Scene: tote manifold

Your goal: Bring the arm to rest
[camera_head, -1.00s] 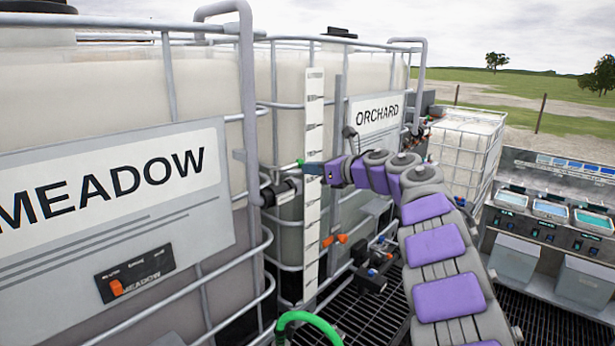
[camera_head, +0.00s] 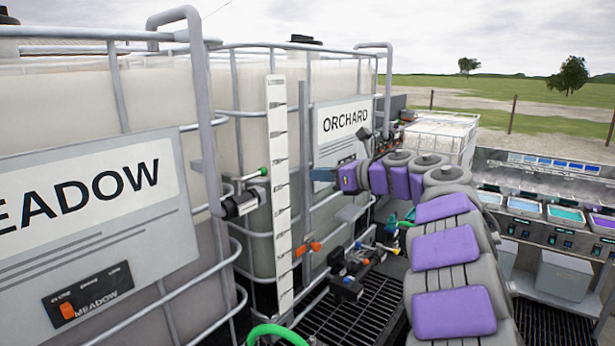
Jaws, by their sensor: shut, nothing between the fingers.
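My arm, grey with purple pads, reaches from the lower right toward the middle of the view. My gripper (camera_head: 324,174) is at its far end, a small blue tip pointing left in front of the ORCHARD tote. It is shut and holds nothing. Its tip is to the right of the white level gauge strip (camera_head: 278,200) and of the green-handled valve (camera_head: 243,200), apart from both in the picture. Its fingers are small and seen from the side.
The MEADOW tote (camera_head: 186,231) fills the left, with the ORCHARD tote (camera_head: 346,118) behind it. Orange-handled valves (camera_head: 310,248) and a green hose (camera_head: 275,331) sit low over the dark grating (camera_head: 345,322). A bench with trays (camera_head: 560,238) stands right.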

